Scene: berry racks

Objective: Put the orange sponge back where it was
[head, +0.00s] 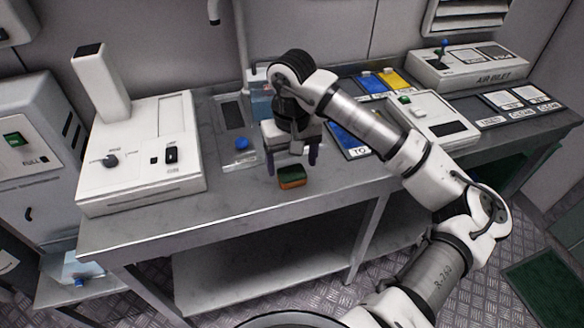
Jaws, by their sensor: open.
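The orange sponge (292,183) has a dark green top and lies on the grey metal table (330,208) near its front edge. My gripper (291,168) points down just above and behind the sponge. Its two dark fingers are apart, one to the left of the sponge and one to the right, with nothing visibly held between them. Whether the fingertips reach down beside the sponge cannot be told from this single view.
A white machine with a knob (140,160) stands on the left. A blue-capped flat container (241,146) lies left of my gripper. Blue and yellow cards (392,78), a white device (428,118) and an air inlet box (480,68) stand on the right. The table front is clear.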

